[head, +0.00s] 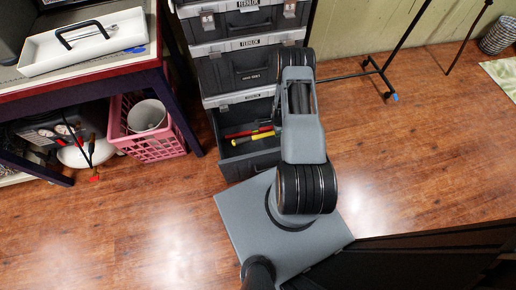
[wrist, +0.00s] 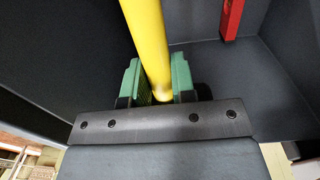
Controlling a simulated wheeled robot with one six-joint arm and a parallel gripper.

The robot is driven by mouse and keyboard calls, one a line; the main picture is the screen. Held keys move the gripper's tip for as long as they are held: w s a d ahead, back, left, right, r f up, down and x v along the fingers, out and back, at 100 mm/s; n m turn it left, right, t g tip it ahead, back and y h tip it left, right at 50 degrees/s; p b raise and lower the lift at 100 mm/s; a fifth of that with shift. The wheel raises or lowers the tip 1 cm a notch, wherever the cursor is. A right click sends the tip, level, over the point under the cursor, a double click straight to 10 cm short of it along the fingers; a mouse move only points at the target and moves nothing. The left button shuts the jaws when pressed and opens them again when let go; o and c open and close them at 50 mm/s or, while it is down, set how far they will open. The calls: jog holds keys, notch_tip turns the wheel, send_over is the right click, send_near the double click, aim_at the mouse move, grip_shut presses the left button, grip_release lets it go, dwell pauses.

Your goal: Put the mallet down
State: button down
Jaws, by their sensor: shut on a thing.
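My gripper (wrist: 157,88) has its two green fingers shut on a yellow handle, which I take to be the mallet's (wrist: 143,25). The handle runs up out of the top of the wrist view, so the mallet's head is not seen there. In the head view the yellow handle (head: 240,140) shows in the open bottom drawer (head: 250,162) of the dark tool chest, left of my arm. My gripper is hidden behind my arm in that view. I cannot tell whether the mallet touches the drawer floor.
A red-handled tool (head: 243,133) lies in the drawer beside the yellow handle, and red also shows in the wrist view (wrist: 231,18). The tool chest (head: 237,72) has closed drawers above. A workbench (head: 90,78) with a pink crate (head: 150,147) below stands left. The right floor is mostly clear.

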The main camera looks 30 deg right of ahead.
jog(key=shift+f+b, duration=6.7)
jog(key=shift+f, duration=3.35)
jog(key=shift+f, duration=0.1)
jog(key=c, duration=0.9)
grip_release()
jog(key=shift+c, duration=0.2)
